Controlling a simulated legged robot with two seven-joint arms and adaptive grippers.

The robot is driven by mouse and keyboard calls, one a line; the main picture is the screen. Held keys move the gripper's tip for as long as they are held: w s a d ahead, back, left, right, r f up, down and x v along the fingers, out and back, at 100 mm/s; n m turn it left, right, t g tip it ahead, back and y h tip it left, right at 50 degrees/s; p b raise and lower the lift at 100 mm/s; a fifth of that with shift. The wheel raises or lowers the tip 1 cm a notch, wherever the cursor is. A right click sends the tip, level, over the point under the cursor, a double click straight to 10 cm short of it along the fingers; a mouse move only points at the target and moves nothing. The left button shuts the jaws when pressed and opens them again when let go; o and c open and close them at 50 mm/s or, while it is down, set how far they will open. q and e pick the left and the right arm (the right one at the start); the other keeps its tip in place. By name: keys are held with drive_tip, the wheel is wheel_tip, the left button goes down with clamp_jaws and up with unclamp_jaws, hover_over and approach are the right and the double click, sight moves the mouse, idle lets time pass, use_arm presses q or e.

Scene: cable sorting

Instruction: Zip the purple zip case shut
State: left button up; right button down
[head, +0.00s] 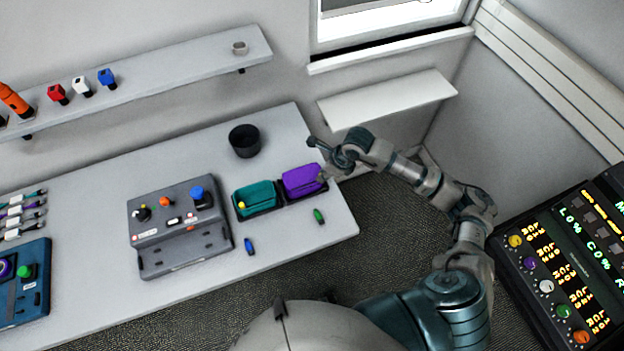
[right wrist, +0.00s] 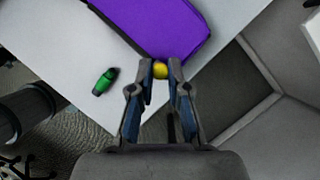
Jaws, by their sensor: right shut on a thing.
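The purple zip case (head: 303,180) lies on the table near its right end, beside a teal zip case (head: 256,198). In the right wrist view the purple case (right wrist: 160,24) fills the top middle. My right gripper (right wrist: 161,70) is shut on a small yellow zip pull (right wrist: 160,71) at the near edge of the purple case. In the head view my right gripper (head: 322,176) is at the right end of the case, and the pull is hidden there. I cannot tell how far the zip is closed. My left gripper is not in view.
A green connector (head: 319,216) and a blue one (head: 249,246) lie in front of the cases. A black cup (head: 244,141) stands behind, and a grey control box (head: 180,226) stands to the left. The table's right edge is close to the purple case.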

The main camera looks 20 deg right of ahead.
drive_tip(key=shift+d+f, duration=0.1)
drive_tip(key=shift+d, duration=0.2)
drive_tip(key=shift+a, duration=0.45)
drive_tip(key=c, duration=1.2)
unclamp_jaws()
drive_tip(key=shift+a, duration=0.2)
drive_tip(key=shift+o, duration=0.4)
drive_tip(key=shift+w, duration=0.15)
drive_tip(key=shift+d, duration=0.25)
drive_tip(key=shift+d+r, duration=0.2)
drive_tip(key=shift+r, duration=0.15)
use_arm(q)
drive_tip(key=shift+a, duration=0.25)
use_arm(e)
drive_tip(key=v, duration=1.1)
drive_tip(key=shift+a+r, duration=0.2)
drive_tip(key=shift+a, duration=0.15)
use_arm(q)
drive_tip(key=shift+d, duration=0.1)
use_arm(e)
drive_tip(key=shift+d, duration=0.15)
